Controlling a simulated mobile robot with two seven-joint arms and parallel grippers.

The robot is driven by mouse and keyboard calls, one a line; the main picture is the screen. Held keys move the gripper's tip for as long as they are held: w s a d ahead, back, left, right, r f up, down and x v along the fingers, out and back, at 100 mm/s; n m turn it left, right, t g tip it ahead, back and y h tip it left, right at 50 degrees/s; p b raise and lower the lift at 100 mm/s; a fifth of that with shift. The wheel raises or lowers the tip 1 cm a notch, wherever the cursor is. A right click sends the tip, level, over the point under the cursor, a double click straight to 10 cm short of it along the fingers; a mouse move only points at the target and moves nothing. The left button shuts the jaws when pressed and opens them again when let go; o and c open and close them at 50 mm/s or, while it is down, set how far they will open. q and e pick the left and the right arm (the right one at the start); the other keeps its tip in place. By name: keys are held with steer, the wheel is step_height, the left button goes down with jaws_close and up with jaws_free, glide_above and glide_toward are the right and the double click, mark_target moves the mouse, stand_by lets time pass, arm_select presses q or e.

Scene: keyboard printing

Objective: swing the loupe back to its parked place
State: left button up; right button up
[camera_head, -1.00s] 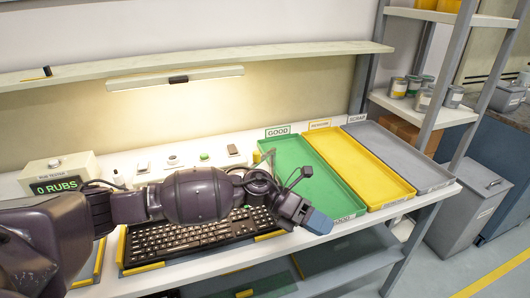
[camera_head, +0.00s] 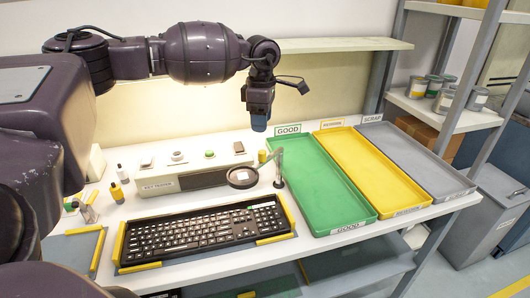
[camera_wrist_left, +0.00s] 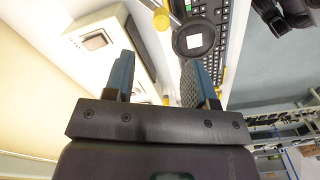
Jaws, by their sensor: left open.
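The loupe (camera_head: 242,178) has a round dark-rimmed lens on a thin grey-green arm whose post stands left of the green tray. In the head view its lens hangs behind the keyboard (camera_head: 195,232), in front of the white-topped device. In the left wrist view the loupe (camera_wrist_left: 194,39) shows beyond the fingertips, with a pale square in its lens. My left gripper (camera_head: 259,124) is raised above the back of the bench, apart from the loupe. Its blue fingers (camera_wrist_left: 157,72) are open with nothing between them. My right gripper is not in view.
Green (camera_head: 312,186), yellow (camera_head: 374,170) and grey (camera_head: 417,158) trays stand on the right. A shelf (camera_head: 340,45) runs along the wall behind my left arm. Yellow corner guides surround the keyboard.

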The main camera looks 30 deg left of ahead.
mark_target(262, 151)
arm_select(q)
step_height(262, 151, down, 10)
steer(key=shift+f, duration=0.25)
steer(key=shift+d, duration=0.1)
jaws_close()
stand_by(0.4)
